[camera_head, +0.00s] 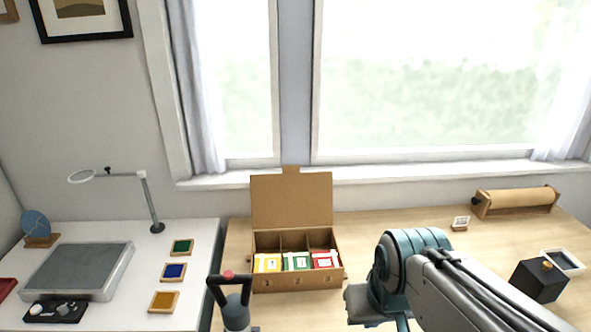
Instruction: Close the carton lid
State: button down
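The brown cardboard carton (270,283) stands on the wooden table below the window. Its lid (291,203) stands up at the back, with a small tab at the top, so the carton is open. Inside, dividers separate packets with yellow, green and red labels. A grey piece with dark, finger-like arms and a reddish spot, apparently my gripper (229,280), is at the bottom, left of the carton's front. It looks apart from the lid. Whether its fingers are open or shut is unclear. My teal and white arm fills the lower right.
A white table at left holds a grey slab (78,270), colored tiles (173,271), a black control box (55,311) and a ring lamp (156,226). At right are a paper roll (516,200) and a dark block (538,280). The windowsill (375,171) is close behind the lid.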

aim_at(292, 198)
jog(key=k, duration=0.25)
jog(key=u, duration=0.95)
jog(key=i, duration=0.65)
jog(key=z, duration=0.9)
